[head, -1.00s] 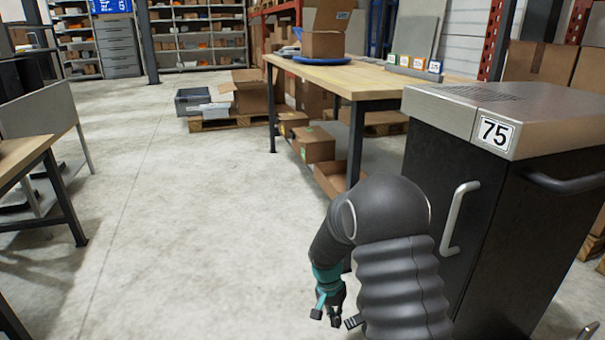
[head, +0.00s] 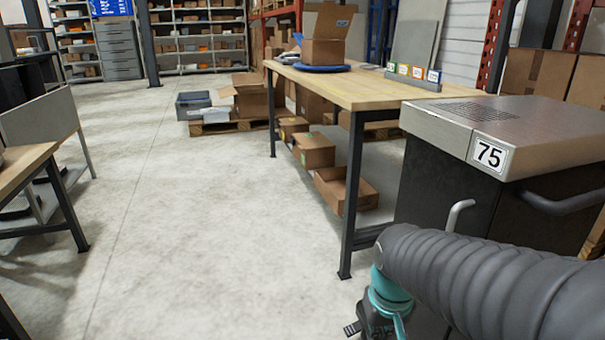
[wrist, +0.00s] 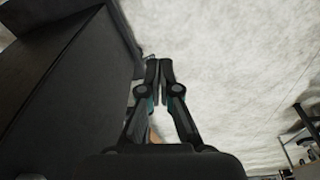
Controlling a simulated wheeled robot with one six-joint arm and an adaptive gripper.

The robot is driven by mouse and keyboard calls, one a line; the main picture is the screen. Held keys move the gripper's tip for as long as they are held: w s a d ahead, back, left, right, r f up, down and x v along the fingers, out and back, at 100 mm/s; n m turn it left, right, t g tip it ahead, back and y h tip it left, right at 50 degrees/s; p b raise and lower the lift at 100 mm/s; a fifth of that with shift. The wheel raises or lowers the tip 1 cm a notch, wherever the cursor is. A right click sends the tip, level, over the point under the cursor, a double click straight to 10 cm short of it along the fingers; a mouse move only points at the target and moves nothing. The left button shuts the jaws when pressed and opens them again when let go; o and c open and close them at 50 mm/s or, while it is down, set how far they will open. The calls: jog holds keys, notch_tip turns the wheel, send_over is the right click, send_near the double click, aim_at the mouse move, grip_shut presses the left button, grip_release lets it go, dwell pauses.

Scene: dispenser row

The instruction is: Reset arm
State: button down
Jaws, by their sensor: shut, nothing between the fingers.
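My gripper (wrist: 159,70) shows in the wrist view with its two dark fingers together at the tips and nothing between them. Pale concrete floor (wrist: 225,60) lies beyond the fingertips. In the head view my arm, in a ribbed dark grey sleeve, comes in from the lower right. Its teal wrist part is at the bottom edge, and the fingers there are mostly cut off or hidden. The arm passes in front of the dark cabinet marked 75 (head: 445,180) and hides part of its front and handle.
A wooden-topped workbench (head: 350,88) stands behind the cabinet, with an open carton (head: 323,50) on a blue disc. Cartons (head: 345,190) lie under it. Another table (head: 25,165) is at the left edge. The floor (head: 190,230) between is clear. The cabinet's dark side (wrist: 70,75) is close in the wrist view.

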jog(key=s+d+r+m+t+p, duration=0.1)
jog(key=s+d+r+t+p, duration=0.1)
jog(key=s+r+t, duration=0.2)
jog(key=shift+v, duration=3.4)
